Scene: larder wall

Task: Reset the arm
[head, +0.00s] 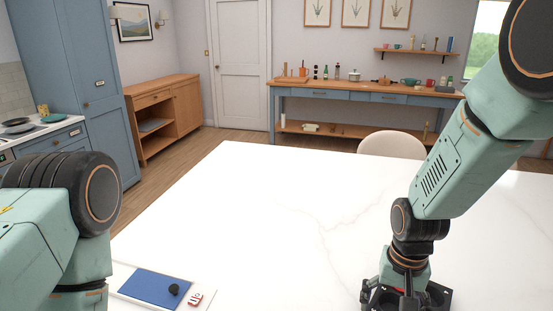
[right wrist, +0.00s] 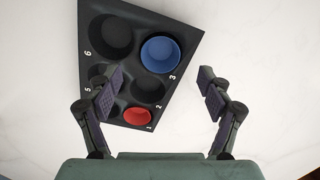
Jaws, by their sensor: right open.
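My right arm comes down from the right in the head view, over the white table (head: 290,215). Its gripper is at the bottom edge there and partly cut off. In the right wrist view my right gripper (right wrist: 161,80) is open, with its two fingers wide apart and nothing held between them. Beneath it is a black tray (right wrist: 87,35) with numbered round wells. A blue cup (right wrist: 161,54) sits in well 3 and a red cup (right wrist: 137,116) in well 1. The left finger covers part of the tray. Only links of my left arm show; its gripper is out of view.
A blue board (head: 150,287) with a small black knob-like object (head: 174,289) lies at the table's front left, beside a small red and white item (head: 195,299). A pale chair (head: 390,144) stands behind the table. The table's middle is clear.

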